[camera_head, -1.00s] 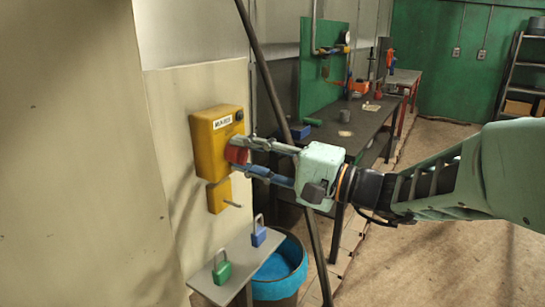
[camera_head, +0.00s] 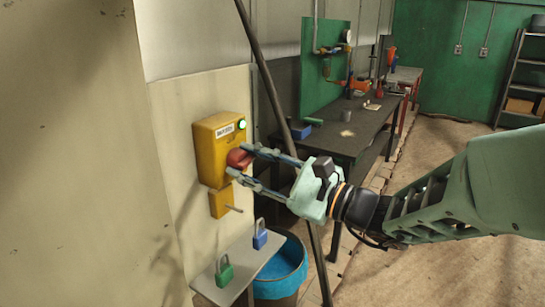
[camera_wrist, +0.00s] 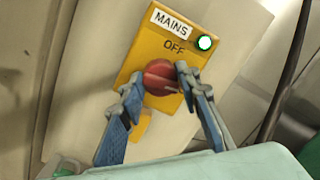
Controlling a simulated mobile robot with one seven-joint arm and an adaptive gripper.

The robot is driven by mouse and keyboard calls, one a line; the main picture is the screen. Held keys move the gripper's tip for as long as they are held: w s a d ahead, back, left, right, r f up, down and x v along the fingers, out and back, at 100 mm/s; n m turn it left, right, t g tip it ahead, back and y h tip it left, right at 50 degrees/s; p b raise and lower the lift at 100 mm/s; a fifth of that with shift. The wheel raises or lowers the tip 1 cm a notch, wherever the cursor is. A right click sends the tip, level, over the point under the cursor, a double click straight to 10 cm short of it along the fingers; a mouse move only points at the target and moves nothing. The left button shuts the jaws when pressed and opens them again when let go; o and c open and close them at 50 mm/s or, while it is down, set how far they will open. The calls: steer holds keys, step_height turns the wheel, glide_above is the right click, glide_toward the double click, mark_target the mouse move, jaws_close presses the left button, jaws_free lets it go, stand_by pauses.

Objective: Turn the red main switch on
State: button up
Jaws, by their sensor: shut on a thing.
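The red main switch (camera_head: 237,158) is a round knob on the front of a yellow box (camera_head: 210,150) mounted on a pale wall panel. In the wrist view the knob (camera_wrist: 158,72) sits below the words MAINS and OFF, and its ridge points to the right. A green lamp (camera_head: 242,124) at the box's upper right is lit; it also shows in the wrist view (camera_wrist: 204,43). My gripper (camera_head: 238,161) is shut on the knob, one finger on each side. In the wrist view the fingers (camera_wrist: 159,78) stand left and right of it.
A small yellow block with a peg (camera_head: 222,201) is just below the box. Green (camera_head: 224,272) and blue (camera_head: 260,236) padlocks stand on a grey shelf (camera_head: 245,268) above a blue-rimmed bin (camera_head: 285,272). A dark slanted pole (camera_head: 283,125) passes close to my gripper.

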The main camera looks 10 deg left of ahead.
steer(key=shift+m+p, duration=0.35)
steer(key=shift+m, duration=0.55)
steer(key=shift+f, duration=0.1)
steer(key=o, duration=1.2)
steer(key=shift+c, duration=0.2)
steer(key=v, duration=1.2)
